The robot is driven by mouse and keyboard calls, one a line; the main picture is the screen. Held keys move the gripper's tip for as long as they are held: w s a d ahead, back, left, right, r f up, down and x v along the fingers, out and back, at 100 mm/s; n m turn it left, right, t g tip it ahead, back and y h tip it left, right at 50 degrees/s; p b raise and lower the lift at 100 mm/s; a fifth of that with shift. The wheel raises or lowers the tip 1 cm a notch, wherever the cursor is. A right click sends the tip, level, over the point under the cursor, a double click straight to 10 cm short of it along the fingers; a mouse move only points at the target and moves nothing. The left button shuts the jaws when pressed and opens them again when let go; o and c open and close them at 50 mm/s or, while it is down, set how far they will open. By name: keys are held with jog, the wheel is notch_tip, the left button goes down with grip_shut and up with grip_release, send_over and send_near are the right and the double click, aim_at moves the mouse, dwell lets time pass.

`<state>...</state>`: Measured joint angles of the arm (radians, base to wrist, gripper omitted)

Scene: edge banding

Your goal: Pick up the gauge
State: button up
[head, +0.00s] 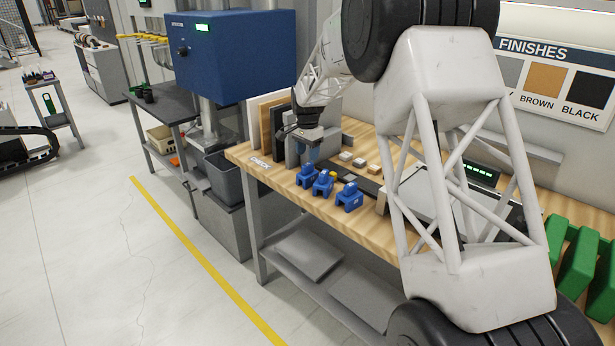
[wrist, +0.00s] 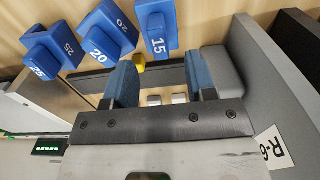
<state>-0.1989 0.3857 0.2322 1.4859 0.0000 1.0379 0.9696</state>
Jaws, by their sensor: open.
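Three blue blocks stand in a row on the bench's front part, numbered 25 (wrist: 52,50), 20 (wrist: 105,35) and 15 (wrist: 155,28) in the wrist view. The head view shows the same row, with a left block (head: 306,176), a middle block (head: 323,183) and a right block (head: 350,197). I cannot tell which thing is the gauge. A small yellow piece (wrist: 139,63) lies near the 15 block. My gripper (wrist: 161,82) is open with nothing seen held between its blue fingers. In the head view my gripper (head: 308,153) is above the bench, just behind the left blue block.
The wooden bench (head: 285,183) carries a dark strip, small pale blocks (head: 359,162) and upright panels (head: 265,122) at its left end. A grey part labelled R-6 (wrist: 272,148) stands close on the wrist view's right. My arm hides much of the bench's right side.

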aim_at(307, 164)
jog(key=shift+f, duration=0.25)
jog(key=shift+s+f, duration=0.1)
jog(key=shift+f, duration=2.45)
grip_shut()
